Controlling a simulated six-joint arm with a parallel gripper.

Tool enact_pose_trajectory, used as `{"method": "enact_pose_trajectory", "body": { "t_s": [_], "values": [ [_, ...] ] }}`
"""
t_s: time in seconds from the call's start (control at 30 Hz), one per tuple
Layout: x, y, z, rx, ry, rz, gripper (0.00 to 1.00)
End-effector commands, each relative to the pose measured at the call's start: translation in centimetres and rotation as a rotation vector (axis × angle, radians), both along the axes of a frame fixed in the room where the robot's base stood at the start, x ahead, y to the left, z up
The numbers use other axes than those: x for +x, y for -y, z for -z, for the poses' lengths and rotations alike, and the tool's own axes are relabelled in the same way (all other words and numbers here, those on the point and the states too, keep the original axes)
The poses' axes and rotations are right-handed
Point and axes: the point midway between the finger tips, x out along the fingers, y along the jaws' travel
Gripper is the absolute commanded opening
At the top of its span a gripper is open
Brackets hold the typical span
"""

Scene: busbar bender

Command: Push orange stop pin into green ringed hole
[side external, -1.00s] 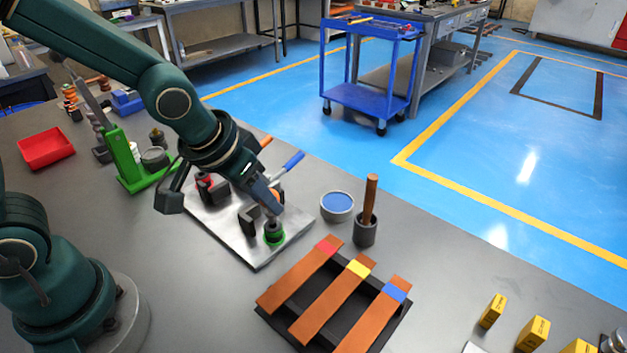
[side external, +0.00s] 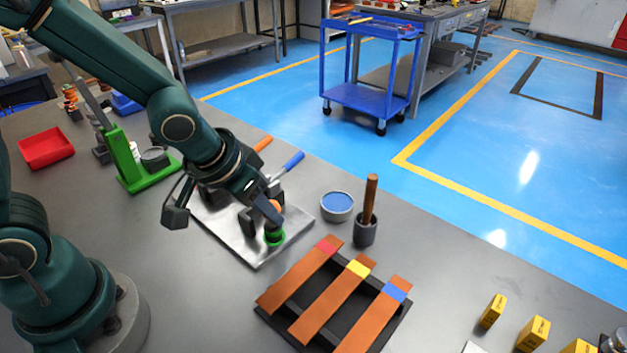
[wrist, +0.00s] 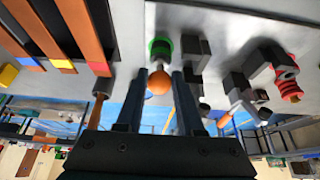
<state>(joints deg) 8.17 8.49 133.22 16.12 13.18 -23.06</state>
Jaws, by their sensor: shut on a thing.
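The orange stop pin (wrist: 158,82) has a round orange head between my fingers in the wrist view, and a short grey shank shows beyond it toward the green ring (wrist: 160,47). In the side view, my gripper (side external: 274,216) points down at the steel plate (side external: 252,253), shut on the pin, with the orange head (side external: 277,206) just above the green ringed hole (side external: 274,239). The pin looks roughly lined up with the hole. I cannot tell how far its tip is in, as my fingers hide part of it.
Dark blocks (wrist: 194,53) stand close beside the ring on the plate. Handles, one blue (side external: 292,160), rise behind my gripper. A blue-topped tin (side external: 337,202), a cup with a wooden-handled tool (side external: 366,229) and copper bars on a black rack (side external: 333,300) are to the right.

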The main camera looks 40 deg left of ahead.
Motion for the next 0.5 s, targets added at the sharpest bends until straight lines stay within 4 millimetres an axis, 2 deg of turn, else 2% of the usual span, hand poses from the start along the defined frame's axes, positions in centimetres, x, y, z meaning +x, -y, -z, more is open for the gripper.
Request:
{"method": "enact_pose_trajectory", "body": {
  "t_s": [0.17, 0.2, 0.27, 0.3, 0.5],
  "values": [
    [-0.05, 0.03, 0.43, 0.0, -0.001, 0.001, 0.0],
    [-0.05, 0.03, 0.46, 0.0, -0.001, 0.001, 0.4],
    [-0.04, 0.03, 0.43, 0.0, -0.001, 0.001, 0.63],
    [-0.04, 0.03, 0.43, 0.0, -0.001, 0.001, 0.71],
    [-0.02, 0.03, 0.41, -0.001, 0.0, 0.0, 0.71]
  ]
}}
